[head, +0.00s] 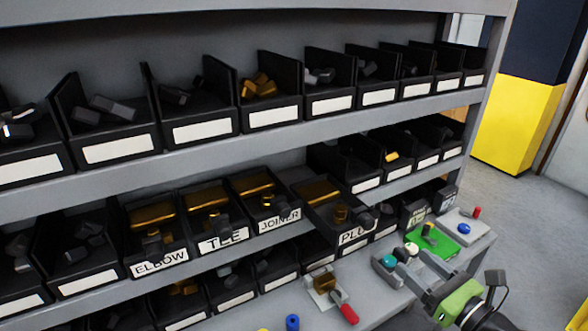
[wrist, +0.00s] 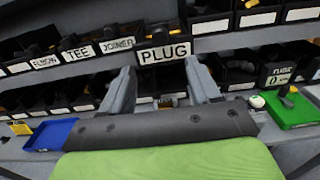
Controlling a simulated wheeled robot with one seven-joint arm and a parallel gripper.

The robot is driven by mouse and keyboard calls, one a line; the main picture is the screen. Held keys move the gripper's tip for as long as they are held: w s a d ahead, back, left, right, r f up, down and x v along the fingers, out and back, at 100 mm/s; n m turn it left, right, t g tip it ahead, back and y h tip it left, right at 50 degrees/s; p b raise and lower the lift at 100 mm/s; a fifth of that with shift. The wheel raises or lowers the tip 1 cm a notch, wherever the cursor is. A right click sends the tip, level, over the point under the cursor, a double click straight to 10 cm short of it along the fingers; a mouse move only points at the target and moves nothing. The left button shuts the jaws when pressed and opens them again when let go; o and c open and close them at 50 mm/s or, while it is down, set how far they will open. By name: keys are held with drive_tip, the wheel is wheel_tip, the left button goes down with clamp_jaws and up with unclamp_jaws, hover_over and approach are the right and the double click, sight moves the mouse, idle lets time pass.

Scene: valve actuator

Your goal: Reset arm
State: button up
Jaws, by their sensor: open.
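My gripper (head: 408,262) is at the lower right of the head view, above the workbench's front part and to the right of the bins. Its two grey fingers are spread wide, with nothing held between them. In the wrist view, the open fingers (wrist: 160,72) point toward the shelf and frame the black PLUG bin (wrist: 164,52) between and beyond their tips. The PLUG bin also shows in the head view (head: 352,236), jutting forward of its row. The fingers appear apart from it.
Labelled ELBOW (head: 160,268), TEE (head: 222,241) and JOINER (head: 277,222) bins stand left of PLUG. A green tray (head: 440,236), a red-handled tool (head: 348,314) and a blue tray (wrist: 50,134) lie on the bench. Open floor (head: 535,215) is at right.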

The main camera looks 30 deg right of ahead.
drive_tip(key=w+a+f+n+g+y, duration=0.25)
drive_tip(key=a+n+g, duration=0.35)
drive_tip(key=a+n, duration=0.35)
drive_tip(key=w+a+f+n+g+y, duration=0.2)
drive_tip(key=w+a+f+n+g, duration=0.15)
drive_tip(key=a+n+g, duration=0.45)
drive_tip(key=s+a+r+n+h, duration=0.2)
drive_tip(key=s+a+r+n, duration=0.2)
drive_tip(key=n, duration=0.5)
drive_tip(key=s+a+r+n+t+h, duration=0.1)
drive_tip(key=s+a+r+n+h, duration=0.2)
drive_tip(key=n, duration=0.6)
wheel_tip(320, 180, up, 2)
drive_tip(key=shift+s+a+r+t, duration=0.1)
drive_tip(key=shift+s+a+t, duration=0.2)
drive_tip(key=shift+s+a, duration=0.9)
